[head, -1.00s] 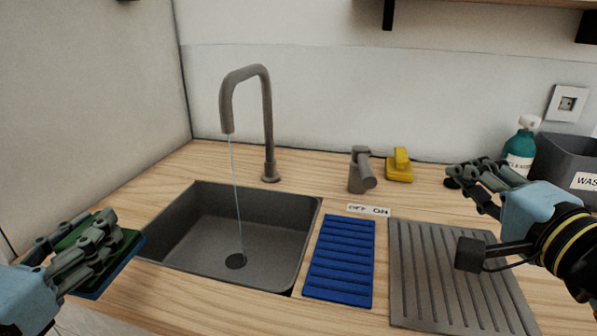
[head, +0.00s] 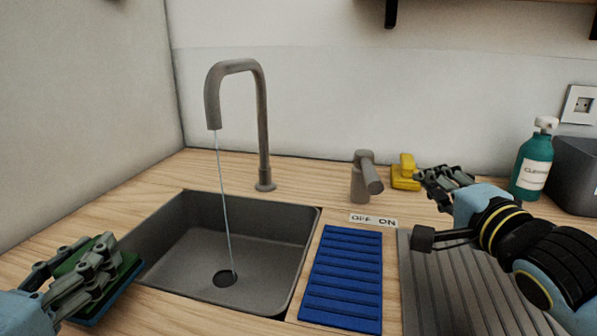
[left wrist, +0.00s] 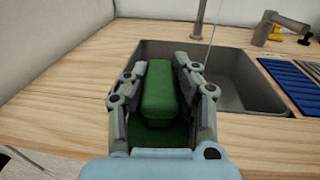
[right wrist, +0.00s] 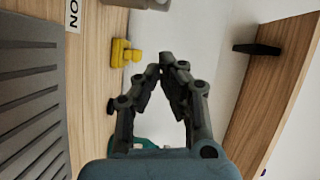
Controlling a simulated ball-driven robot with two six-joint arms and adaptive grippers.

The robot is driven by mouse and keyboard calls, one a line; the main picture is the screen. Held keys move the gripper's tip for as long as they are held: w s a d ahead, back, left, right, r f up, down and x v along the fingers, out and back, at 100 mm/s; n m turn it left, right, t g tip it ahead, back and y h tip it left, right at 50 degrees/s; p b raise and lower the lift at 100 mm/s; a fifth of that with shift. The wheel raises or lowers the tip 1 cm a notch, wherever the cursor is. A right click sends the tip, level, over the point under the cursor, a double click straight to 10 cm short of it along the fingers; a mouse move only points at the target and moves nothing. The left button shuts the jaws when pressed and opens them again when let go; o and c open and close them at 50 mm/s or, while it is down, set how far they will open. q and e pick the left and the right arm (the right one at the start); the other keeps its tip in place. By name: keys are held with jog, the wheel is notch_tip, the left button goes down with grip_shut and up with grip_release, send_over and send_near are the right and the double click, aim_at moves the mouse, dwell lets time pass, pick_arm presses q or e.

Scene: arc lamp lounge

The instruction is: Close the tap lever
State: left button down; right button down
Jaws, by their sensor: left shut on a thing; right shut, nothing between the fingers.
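The grey tap lever (head: 374,178) sits on a short post right of the sink and leans towards the front right, over the ON side of the OFF ON label (head: 373,220). A thin stream of water (head: 225,190) runs from the tall curved tap (head: 258,110) into the sink. My right gripper (head: 443,178) is shut and empty, right of the lever and apart from it; it also shows in the right wrist view (right wrist: 168,65). My left gripper (head: 90,265) is shut on a green block-handled thing (left wrist: 160,92) at the left of the sink.
The sink (head: 200,250) lies in the wooden counter. A blue ribbed mat (head: 345,275) and a grey grooved drainer (head: 440,290) lie right of it. A yellow object (head: 405,172) stands behind, between lever and right gripper. A teal bottle (head: 533,165) and grey bin (head: 578,175) stand far right.

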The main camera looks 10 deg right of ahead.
aim_at(369, 171)
pick_arm(q)
jog(key=shift+r, duration=0.1)
pick_arm(e)
jog(key=w+a, duration=0.3)
jog(key=shift+f, duration=0.3)
jog(key=shift+w+a+f, duration=0.1)
jog(key=shift+a+f, duration=0.05)
jog(key=shift+a, duration=0.25)
pick_arm(q)
notch_tip(369, 171, up, 2)
jog(key=shift+r+p, duration=0.1)
jog(key=shift+p, duration=0.95)
pick_arm(e)
jog(key=shift+a+r, duration=0.2)
jog(key=shift+a, duration=0.55)
pick_arm(q)
jog(key=shift+r+p, duration=0.3)
jog(key=shift+r, duration=0.05)
pick_arm(e)
jog(key=shift+a, duration=0.6)
pick_arm(q)
jog(key=shift+f, duration=0.1)
pick_arm(e)
jog(key=shift+d+f, duration=0.1)
jog(key=shift+f, duration=0.1)
